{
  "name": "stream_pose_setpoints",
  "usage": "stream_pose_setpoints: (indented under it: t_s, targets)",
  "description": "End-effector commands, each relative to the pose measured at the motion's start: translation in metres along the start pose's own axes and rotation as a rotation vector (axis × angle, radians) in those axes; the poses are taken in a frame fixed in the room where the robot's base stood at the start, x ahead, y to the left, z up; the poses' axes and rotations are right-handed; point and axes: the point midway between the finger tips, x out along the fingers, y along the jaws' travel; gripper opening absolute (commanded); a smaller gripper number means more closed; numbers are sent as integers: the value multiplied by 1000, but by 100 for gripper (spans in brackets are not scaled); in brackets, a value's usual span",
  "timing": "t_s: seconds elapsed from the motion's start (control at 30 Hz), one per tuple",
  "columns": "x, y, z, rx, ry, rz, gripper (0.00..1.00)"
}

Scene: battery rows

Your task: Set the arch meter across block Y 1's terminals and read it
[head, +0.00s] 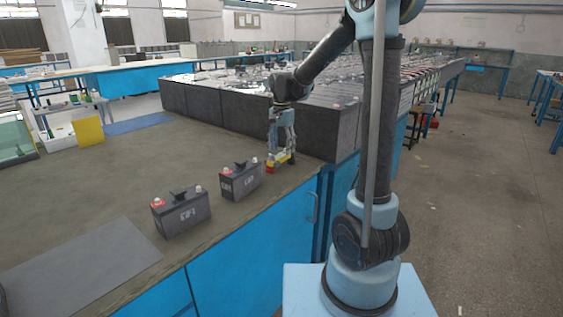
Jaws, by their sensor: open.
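Two dark battery blocks with pale, red-capped terminals stand on the bench top: a nearer block (181,216) at the lower left, and a farther block (240,182) nearer the middle. Their front labels are too small to read surely, so I cannot tell which is Y 1. A small yellow and red piece (283,159), seemingly the arch meter, sits right of the farther block near the bench edge. My gripper (281,151) points down directly over it, jaws open. I cannot tell whether the fingers touch it. No reading shows.
A long row of dark battery cases (245,110) stands close behind my gripper. A grey mat (80,272) lies at the front left. The bench top (100,190) left of the blocks is mostly clear. A yellow panel (88,132) stands at the far left.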

Motion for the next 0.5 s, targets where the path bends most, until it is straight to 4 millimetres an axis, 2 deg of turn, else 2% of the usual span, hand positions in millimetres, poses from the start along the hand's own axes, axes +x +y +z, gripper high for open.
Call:
stream_pose_setpoints:
  t_s: [0.3, 0.5]
  targets:
    - [39, -5, -3, 0, 0, 0, 57]
    - [47, -5, -3, 0, 0, 0, 57]
